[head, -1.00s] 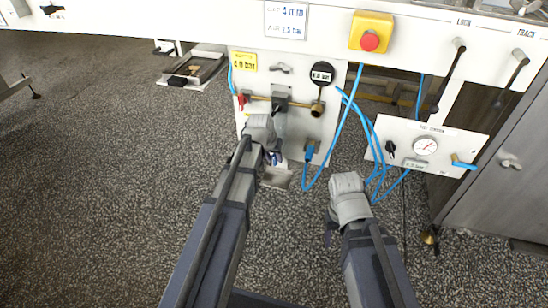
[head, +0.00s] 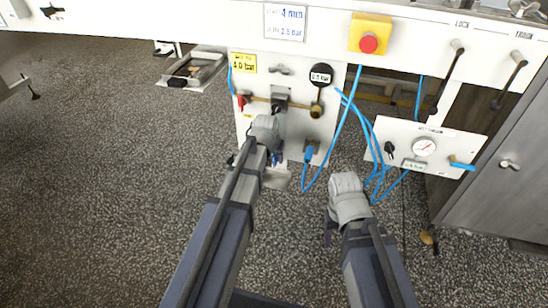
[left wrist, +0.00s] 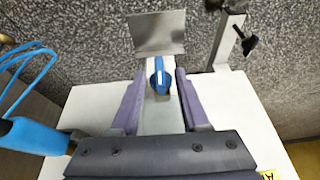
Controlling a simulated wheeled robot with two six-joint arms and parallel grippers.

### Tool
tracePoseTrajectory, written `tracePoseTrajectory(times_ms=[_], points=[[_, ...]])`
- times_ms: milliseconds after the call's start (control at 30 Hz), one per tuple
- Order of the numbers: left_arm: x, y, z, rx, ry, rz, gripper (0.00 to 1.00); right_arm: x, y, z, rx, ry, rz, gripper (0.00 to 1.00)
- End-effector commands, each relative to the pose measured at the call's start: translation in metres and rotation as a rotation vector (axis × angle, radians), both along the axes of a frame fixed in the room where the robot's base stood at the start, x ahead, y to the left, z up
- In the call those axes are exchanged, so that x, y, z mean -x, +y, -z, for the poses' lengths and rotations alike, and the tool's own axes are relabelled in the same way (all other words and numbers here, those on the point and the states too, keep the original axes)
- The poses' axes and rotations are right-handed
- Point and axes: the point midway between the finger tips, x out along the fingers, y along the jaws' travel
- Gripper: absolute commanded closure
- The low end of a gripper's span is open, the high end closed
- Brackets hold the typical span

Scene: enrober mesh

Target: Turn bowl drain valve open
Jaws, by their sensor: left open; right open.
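A blue valve handle (left wrist: 160,76) on a grey pipe stands out in the left wrist view, above a bare metal plate or tray. My left gripper (left wrist: 158,82) is open, with one purple finger on each side of the handle. Gaps show between the handle and the fingers, so it does not look gripped. In the head view my left gripper (head: 274,154) is in front of the lower part of the white valve panel (head: 253,130), and my arm mostly hides the handle. My right gripper (head: 330,232) is open and empty, low and right of the panel.
Blue hoses (head: 348,125) loop beside the panel on the right. A gauge panel (head: 462,148) with a blue-handled valve stands further right, near a steel cabinet (head: 500,180). A red emergency button (head: 370,41) on a yellow box is above.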

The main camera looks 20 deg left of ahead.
Motion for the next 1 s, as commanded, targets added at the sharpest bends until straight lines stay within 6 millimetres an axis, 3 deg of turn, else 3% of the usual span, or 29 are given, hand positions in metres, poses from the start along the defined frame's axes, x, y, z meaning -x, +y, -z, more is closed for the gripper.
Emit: tracePoseTrajectory(times_ms=[500,1000], points=[[0.025,0.000,-0.063,0.000,0.000,0.000,0.55,0.000,0.000,-0.063,0.000,0.001,-0.013,0.35],[0.028,0.000,-0.067,0.000,0.000,0.000,0.55,0.000,0.000,-0.067,0.001,0.001,-0.015,0.35]])
